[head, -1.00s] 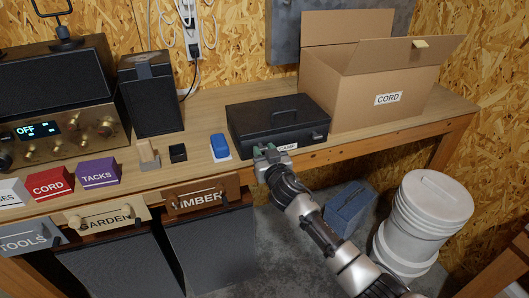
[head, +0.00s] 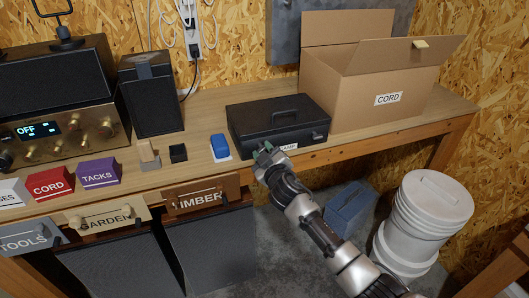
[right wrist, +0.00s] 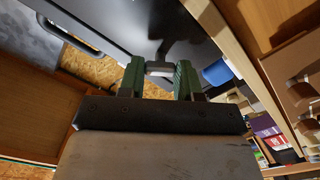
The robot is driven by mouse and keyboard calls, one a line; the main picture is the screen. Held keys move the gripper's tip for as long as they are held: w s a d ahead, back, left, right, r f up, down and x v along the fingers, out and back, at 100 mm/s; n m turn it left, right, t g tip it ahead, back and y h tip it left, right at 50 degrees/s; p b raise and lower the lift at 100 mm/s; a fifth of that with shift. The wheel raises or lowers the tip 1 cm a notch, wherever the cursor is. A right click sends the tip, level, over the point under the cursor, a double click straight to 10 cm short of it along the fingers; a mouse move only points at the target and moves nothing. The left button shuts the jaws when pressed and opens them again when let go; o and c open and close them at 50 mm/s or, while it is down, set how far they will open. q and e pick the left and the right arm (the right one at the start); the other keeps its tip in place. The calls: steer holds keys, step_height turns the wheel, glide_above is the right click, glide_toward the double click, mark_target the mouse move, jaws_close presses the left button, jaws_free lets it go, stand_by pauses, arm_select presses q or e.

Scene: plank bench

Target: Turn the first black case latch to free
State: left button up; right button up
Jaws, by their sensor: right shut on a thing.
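The black case (head: 290,110) lies closed on the bench, with a handle on its lid. My right gripper (head: 266,152) is at the left part of the case's front. In the right wrist view its two green fingers (right wrist: 159,78) are shut on a small grey latch (right wrist: 158,68) beside the dark case wall (right wrist: 165,30). In the head view the gripper hides this latch. A second latch (head: 317,136) shows at the right of the case's front. My left gripper is in neither view.
A blue object (head: 219,147) on a white card lies just left of the case. An open cardboard box (head: 350,100) marked CORD stands close on the right. The timber drawer (head: 201,196) is below the bench edge, left of my arm. A white bucket (head: 428,210) stands on the floor.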

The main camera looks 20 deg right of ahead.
steer(key=n, duration=0.5)
steer(key=shift+n, duration=0.3)
steer(key=n+p, duration=0.1)
steer(key=n, duration=0.3)
steer(key=shift+f+n, duration=0.1)
steer(key=shift+n, duration=0.3)
steer(key=o, duration=0.9)
steer(key=shift+o, duration=0.2)
steer(key=s, duration=1.1)
steer(key=shift+d+b, duration=0.2)
steer(key=shift+b, duration=0.15)
steer(key=shift+w, duration=0.1)
